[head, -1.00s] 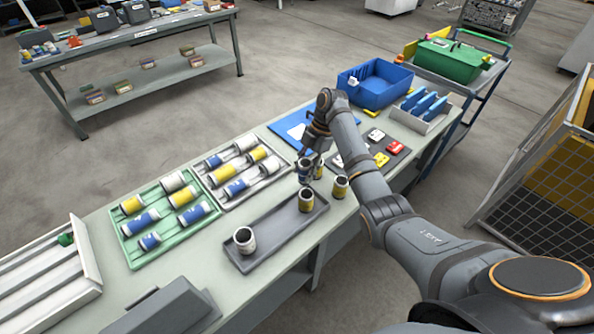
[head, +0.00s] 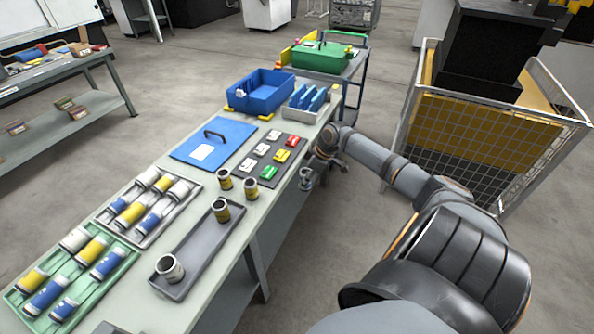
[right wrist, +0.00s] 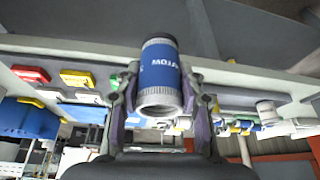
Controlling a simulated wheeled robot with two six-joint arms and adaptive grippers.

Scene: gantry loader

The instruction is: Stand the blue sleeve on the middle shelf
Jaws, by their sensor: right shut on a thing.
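The blue sleeve (right wrist: 159,70), with pale ribbed ends and white lettering, is between the fingers of my right gripper (right wrist: 160,92) in the right wrist view. The gripper is shut on it, and its open end faces the camera. In the head view my right gripper (head: 312,174) is just off the right edge of the workbench (head: 140,300). The held sleeve shows there only as a small, dark, partly hidden shape. I cannot make out a middle shelf in either view. My left gripper is not in view.
A grey tray (head: 200,252) holds two upright sleeves, with two more standing beside it. Two racks (head: 140,240) of lying sleeves are at the left. A blue bin (head: 262,90) and a dark mat with coloured blocks (head: 256,172) are farther back. A mesh cage (head: 490,140) stands at right.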

